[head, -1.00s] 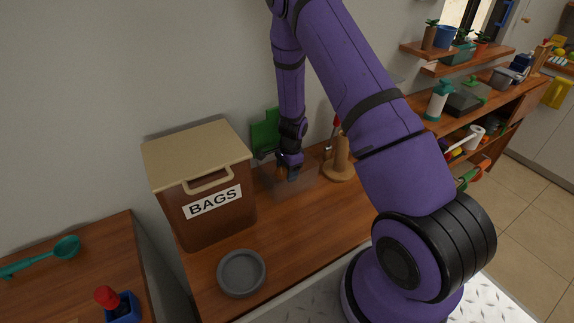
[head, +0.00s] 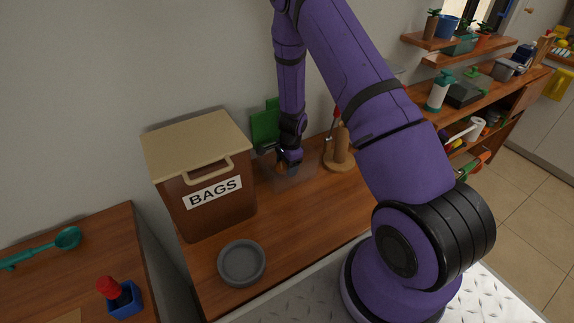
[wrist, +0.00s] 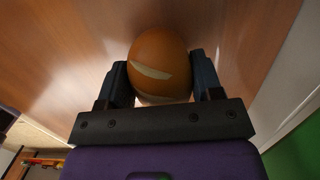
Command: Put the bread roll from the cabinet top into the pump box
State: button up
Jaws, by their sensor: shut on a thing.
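The bread roll (wrist: 158,58) is orange-brown with pale score marks. It sits between the two fingers of my gripper (wrist: 160,76) in the wrist view, and the gripper is shut on it. In the head view my gripper (head: 287,164) points down over the wooden cabinet top, right of the BAGS bin. A faint see-through shape (head: 296,180) shows around it; I cannot tell whether the roll touches the surface. At the far right, a white pump bottle with a teal top (head: 438,92) stands beside a dark grey box (head: 464,93), possibly the pump box.
The brown BAGS bin (head: 206,205) is left of my gripper, and a green board (head: 264,128) is behind it. A wooden stand (head: 341,150) is close on the right. A grey bowl (head: 241,262) is in front. The wood between bowl and stand is clear.

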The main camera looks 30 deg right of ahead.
jog(key=shift+f, duration=0.3)
jog(key=o, duration=1)
jog(key=r, duration=0.3)
jog(key=d+r, duration=0.1)
jog(key=r, duration=0.6)
jog(key=shift+d+r, duration=0.15)
jog(key=shift+r, duration=0.15)
jog(key=shift+s, duration=0.1)
